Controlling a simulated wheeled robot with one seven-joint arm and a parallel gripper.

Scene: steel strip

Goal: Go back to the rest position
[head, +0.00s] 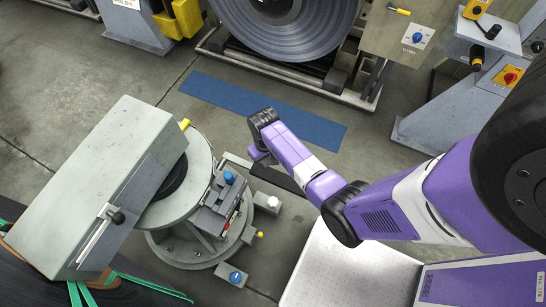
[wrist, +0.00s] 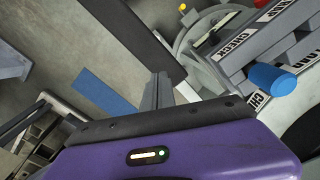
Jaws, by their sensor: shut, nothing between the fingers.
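My gripper (wrist: 160,78) shows in the wrist view as two grey fingers pressed together above its purple body, with nothing between them. In the head view my purple and white arm reaches in from the right, bent at a dark joint, and its far end is over the floor between the blue mat (head: 215,95) and the grey machine (head: 178,208). The gripper is mostly hidden there behind the wrist. The blue knob (wrist: 272,78) of the machine is to the right of the fingers in the wrist view, apart from them.
The grey machine's blue knob (head: 229,177) and its clamp block stand left of my arm. A large steel coil (head: 287,25) is at the top. A grey control stand (head: 440,110) is at the upper right. Bare concrete floor (head: 390,125) lies between.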

